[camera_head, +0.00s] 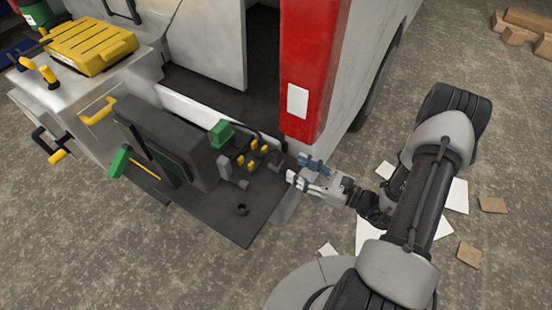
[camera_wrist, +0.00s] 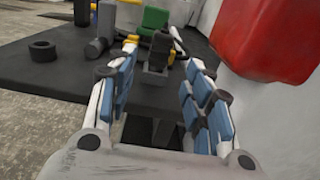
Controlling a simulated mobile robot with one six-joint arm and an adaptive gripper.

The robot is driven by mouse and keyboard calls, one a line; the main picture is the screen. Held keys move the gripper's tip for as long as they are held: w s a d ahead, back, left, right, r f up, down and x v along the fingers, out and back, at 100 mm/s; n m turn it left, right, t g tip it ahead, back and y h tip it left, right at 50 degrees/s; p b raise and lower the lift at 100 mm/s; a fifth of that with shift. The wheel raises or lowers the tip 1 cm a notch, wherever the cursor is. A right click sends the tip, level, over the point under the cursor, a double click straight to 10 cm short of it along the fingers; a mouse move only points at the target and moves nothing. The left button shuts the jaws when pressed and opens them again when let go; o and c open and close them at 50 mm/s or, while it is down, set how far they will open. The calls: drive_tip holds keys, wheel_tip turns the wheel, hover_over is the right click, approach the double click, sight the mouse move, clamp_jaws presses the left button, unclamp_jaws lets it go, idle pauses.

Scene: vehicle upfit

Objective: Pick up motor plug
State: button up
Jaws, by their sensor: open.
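A small dark block (camera_wrist: 160,48), which looks like the motor plug, stands upright in a grey holder (camera_wrist: 153,79) on the dark platform. In the wrist view it lies ahead, between the lines of my two fingers. In the head view a small dark piece (camera_head: 275,158) near my fingertips may be the same block, but it is too small to be sure. My gripper (camera_head: 297,168) is open and empty at the platform's right edge, pointing left toward this block. It also shows in the wrist view (camera_wrist: 155,44), with blue pads on both fingers. I cannot see any contact.
A red vehicle corner (camera_head: 312,75) rises close to my gripper; it fills the upper right of the wrist view (camera_wrist: 265,38). A green block (camera_head: 221,133), several yellow pieces and a dark ring (camera_head: 241,209) are on the dark platform (camera_head: 215,220). Papers lie on the floor.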

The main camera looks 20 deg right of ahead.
sight(280, 160)
drive_tip(key=b+x, duration=0.1)
drive_tip(key=x, duration=0.7)
drive_tip(key=shift+w+a+r+b, duration=0.1)
drive_tip(key=shift+w+a+b, duration=0.05)
drive_tip(key=shift+a+b, duration=0.2)
drive_tip(key=shift+d, duration=0.1)
drive_tip(key=shift+c, duration=0.3)
clamp_jaws()
